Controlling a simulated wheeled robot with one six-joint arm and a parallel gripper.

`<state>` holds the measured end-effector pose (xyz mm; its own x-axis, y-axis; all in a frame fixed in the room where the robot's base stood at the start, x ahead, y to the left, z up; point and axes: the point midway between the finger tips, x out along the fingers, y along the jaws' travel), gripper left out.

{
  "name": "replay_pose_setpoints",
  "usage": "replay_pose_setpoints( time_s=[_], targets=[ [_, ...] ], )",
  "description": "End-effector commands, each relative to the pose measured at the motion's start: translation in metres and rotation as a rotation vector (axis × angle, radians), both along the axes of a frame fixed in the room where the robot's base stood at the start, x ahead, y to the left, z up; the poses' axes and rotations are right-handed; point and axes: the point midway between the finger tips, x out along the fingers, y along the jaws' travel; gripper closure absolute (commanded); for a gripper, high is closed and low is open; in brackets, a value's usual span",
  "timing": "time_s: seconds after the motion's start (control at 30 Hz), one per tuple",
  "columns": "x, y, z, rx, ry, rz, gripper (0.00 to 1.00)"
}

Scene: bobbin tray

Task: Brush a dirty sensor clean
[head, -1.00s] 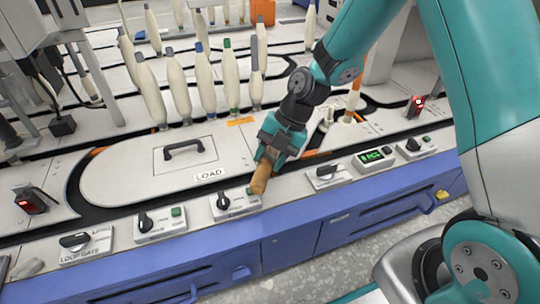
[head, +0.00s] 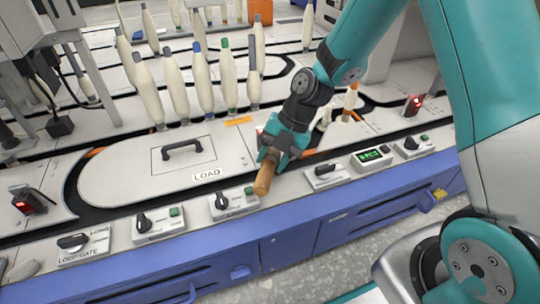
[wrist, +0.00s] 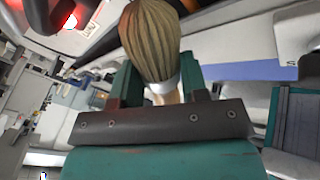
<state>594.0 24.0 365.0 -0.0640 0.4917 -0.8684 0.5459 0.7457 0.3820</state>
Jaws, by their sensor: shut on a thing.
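My gripper (head: 268,158) is shut on a brush with a wooden handle (head: 264,180). The handle end points down toward the front of the machine. In the wrist view the brush's tan bristles (wrist: 151,42) stand out beyond the gripper fingers (wrist: 158,88). A red-lit sensor (wrist: 70,20) shows at the top left of the wrist view, to the left of the bristles; I cannot tell whether they touch. In the head view, one red-lit sensor (head: 28,203) is at the far left and another (head: 412,105) at the right. Dirt cannot be made out.
Several upright bobbins (head: 177,85) stand behind the LOAD cover (head: 110,182), which has a black handle (head: 183,149). Knob panels (head: 233,203) and a green display (head: 372,156) line the front edge. The floor in front is clear.

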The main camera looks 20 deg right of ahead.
Motion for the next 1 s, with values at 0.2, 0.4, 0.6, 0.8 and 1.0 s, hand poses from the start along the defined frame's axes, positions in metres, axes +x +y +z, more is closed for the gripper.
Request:
replay_pose_setpoints(
  time_s=[0.2,0.4,0.6,0.8,1.0],
  targets=[
    [-0.024,0.000,0.000,0.000,0.001,0.000,0.84],
    [-0.044,0.000,0.000,0.001,0.000,0.000,0.84],
    [-0.053,0.000,0.000,0.001,0.001,0.000,0.84],
    [-0.053,0.000,0.000,0.000,0.000,0.000,0.84],
    [-0.064,0.000,0.000,0.000,0.000,0.000,0.84]
  ],
)
